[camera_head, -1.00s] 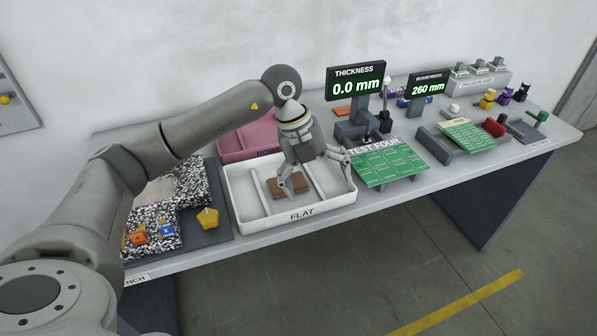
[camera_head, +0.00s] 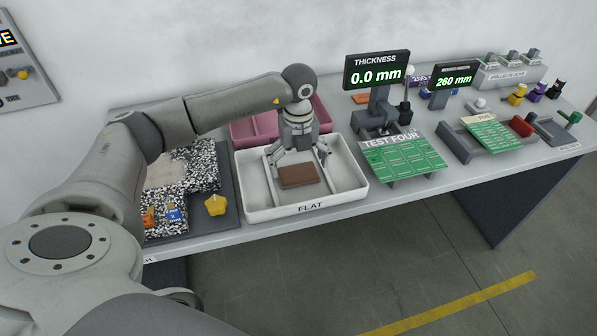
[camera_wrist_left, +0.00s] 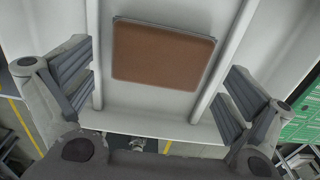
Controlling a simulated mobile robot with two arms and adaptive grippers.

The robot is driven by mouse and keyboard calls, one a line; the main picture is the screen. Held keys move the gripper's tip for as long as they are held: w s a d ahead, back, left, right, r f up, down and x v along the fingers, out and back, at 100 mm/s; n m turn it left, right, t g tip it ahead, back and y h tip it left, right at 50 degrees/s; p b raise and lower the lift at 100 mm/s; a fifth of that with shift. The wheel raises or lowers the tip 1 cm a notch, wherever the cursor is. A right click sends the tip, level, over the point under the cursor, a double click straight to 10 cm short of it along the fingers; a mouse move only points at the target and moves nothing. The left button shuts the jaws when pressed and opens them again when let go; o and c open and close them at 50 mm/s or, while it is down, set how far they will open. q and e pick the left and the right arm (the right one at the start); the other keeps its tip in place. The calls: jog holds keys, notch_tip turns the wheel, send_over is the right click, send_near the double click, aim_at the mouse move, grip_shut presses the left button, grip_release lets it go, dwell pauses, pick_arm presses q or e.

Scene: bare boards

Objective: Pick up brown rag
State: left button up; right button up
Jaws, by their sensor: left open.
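The brown rag (camera_head: 299,175) is a flat brown rectangle lying in the middle compartment of the white tray labelled FLAT (camera_head: 262,212). In the left wrist view the rag (camera_wrist_left: 163,54) lies between two white dividers, beyond my fingers and not touched by them. My left gripper (camera_head: 297,158) is open above the tray, over the rag's back edge. Its two fingers (camera_wrist_left: 160,90) stand wide apart at left and right in the wrist view, with nothing between them. My right gripper does not show.
A pink tray (camera_head: 253,128) stands behind the white one. The TEST FOUR green board (camera_head: 404,157) and the thickness gauge (camera_head: 378,68) stand to the right. A yellow star-like piece (camera_head: 216,205) and speckled slabs (camera_head: 203,165) are at left.

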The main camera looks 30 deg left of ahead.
pick_arm(q)
jog(key=shift+f, duration=1.05)
jog(key=c, duration=0.7)
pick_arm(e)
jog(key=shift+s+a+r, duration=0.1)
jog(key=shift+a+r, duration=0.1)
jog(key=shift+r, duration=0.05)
pick_arm(q)
jog(key=shift+r, duration=0.15)
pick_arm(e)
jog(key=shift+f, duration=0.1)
